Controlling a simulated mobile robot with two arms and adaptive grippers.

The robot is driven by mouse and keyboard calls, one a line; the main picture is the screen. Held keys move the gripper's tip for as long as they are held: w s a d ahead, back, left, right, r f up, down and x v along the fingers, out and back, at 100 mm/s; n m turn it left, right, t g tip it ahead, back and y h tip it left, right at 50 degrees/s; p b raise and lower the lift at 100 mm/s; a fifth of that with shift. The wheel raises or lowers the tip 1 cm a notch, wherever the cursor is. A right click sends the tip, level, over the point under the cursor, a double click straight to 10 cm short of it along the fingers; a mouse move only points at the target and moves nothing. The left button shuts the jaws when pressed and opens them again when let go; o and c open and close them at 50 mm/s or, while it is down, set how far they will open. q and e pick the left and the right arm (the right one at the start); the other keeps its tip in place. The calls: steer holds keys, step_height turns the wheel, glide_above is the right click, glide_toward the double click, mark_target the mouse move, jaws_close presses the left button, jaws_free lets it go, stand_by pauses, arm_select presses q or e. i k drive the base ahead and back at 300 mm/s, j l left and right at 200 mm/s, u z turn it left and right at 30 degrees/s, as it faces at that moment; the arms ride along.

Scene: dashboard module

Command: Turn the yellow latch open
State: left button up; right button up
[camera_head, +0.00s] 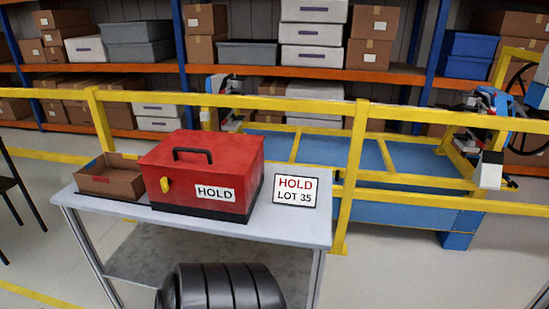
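The yellow latch (166,185) is a small piece on the front face of a red box (215,155), left of a white HOLD label (215,194). It looks roughly upright and slightly tilted. The red box has a black handle (193,155) on its lid and a dark base, and its lid is down. The box stands on a light grey table (290,228). Neither of my grippers shows in the head view, and nothing is seen touching the latch.
An open cardboard box (112,183) stands left of the red box. A white HOLD LOT 35 sign (296,191) stands to its right. A yellow railing (345,180) runs behind the table, with a blue frame (400,160) beyond. Stocked shelves line the back.

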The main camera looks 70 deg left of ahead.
mark_target(165, 182)
steer(key=i+l+u, duration=0.15)
steer(key=u, duration=0.2)
steer(key=i+l+u, duration=0.2)
steer(key=u, duration=2.5)
